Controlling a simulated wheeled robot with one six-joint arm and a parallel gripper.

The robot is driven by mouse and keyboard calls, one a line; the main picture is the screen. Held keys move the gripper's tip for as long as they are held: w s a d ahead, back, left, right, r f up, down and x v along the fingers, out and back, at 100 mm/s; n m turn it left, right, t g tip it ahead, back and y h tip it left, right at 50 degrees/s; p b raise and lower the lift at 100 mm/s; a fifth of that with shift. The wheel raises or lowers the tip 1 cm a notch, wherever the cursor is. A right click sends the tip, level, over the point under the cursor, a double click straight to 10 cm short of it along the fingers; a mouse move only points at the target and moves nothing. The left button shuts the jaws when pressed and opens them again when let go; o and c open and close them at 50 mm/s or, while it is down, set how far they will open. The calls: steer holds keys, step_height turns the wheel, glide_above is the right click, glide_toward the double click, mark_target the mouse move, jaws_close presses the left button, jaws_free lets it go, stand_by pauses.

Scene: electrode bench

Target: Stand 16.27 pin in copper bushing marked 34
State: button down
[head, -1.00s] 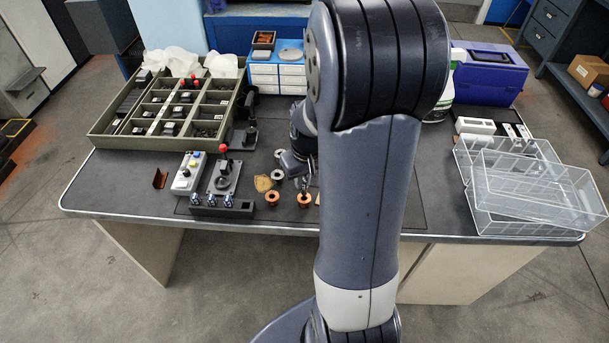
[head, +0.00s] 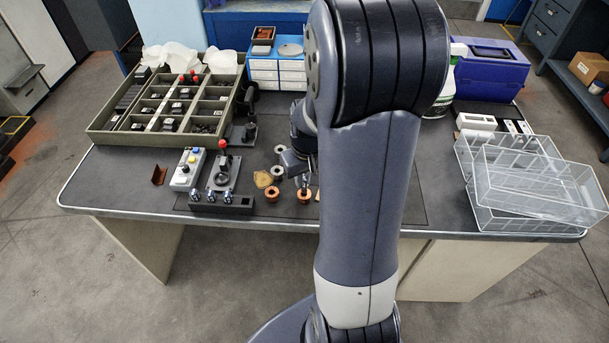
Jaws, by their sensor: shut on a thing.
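My gripper (head: 303,178) is at the middle of the bench, just above the right-hand copper bushing (head: 304,196). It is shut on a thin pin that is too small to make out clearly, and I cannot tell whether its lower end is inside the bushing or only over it. A second copper bushing (head: 272,194) stands to the left, apart from the gripper. The markings on the bushings are too small to read. My arm hides the bench to the right of the gripper.
Two grey rings (head: 278,171) lie behind the bushings, beside a tan piece (head: 263,179). A black block with several silver-topped parts (head: 221,203) and a red-knobbed lever device (head: 223,172) stand left. A compartment tray (head: 120,139) is at back left; clear bins (head: 530,190) are at right.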

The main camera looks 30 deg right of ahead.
steer(key=shift+f+b, duration=1.55)
steer(key=shift+f, duration=0.3)
stand_by(0.3)
steer(key=c, duration=1.2)
jaws_free()
steer(key=shift+c, duration=0.2)
steer(key=shift+r, duration=0.15)
step_height(320, 180, up, 10)
steer(key=s+p, duration=0.1)
steer(key=shift+s+r, duration=0.15)
steer(key=shift+r, duration=0.1)
